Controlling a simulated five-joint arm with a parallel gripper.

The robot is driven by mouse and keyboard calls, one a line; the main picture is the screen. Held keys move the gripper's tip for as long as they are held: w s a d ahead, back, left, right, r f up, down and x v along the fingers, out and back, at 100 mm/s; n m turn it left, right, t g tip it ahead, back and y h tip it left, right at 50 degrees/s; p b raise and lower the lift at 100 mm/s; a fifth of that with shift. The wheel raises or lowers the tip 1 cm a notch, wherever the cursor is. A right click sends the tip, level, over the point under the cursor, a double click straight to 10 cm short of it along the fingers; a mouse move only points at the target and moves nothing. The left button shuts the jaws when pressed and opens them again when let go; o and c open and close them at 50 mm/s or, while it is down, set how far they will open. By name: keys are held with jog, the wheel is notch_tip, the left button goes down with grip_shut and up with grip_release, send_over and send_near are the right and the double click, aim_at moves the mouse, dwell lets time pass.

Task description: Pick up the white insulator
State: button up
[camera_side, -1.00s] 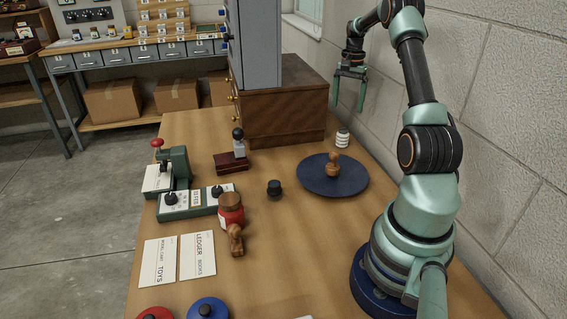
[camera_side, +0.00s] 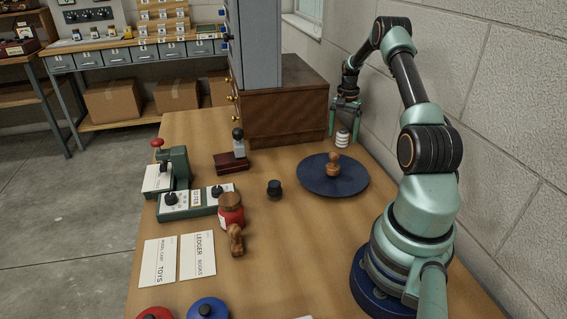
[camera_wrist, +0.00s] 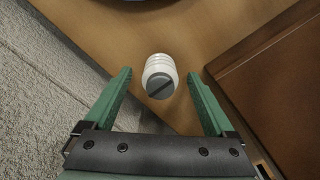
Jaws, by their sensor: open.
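The white insulator (camera_side: 342,138) is a small ribbed white cylinder standing upright on the table between the brown cabinet and the wall. In the wrist view the insulator (camera_wrist: 159,74) shows a grey slotted top and lies between and slightly beyond the two green fingertips. My gripper (camera_side: 345,138) is open and points down around the insulator in the side view; the wrist view also shows the gripper (camera_wrist: 162,73) with its fingers wide apart and a gap on each side of the insulator. Nothing is held.
The brown wooden cabinet (camera_side: 288,107) stands close on the left of the insulator, and the block wall (camera_side: 480,130) is close on the right. A dark blue round plate (camera_side: 312,181) with a wooden stamp (camera_side: 333,166) lies in front. A black knob (camera_side: 274,188) stands farther left.

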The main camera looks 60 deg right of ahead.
grip_shut()
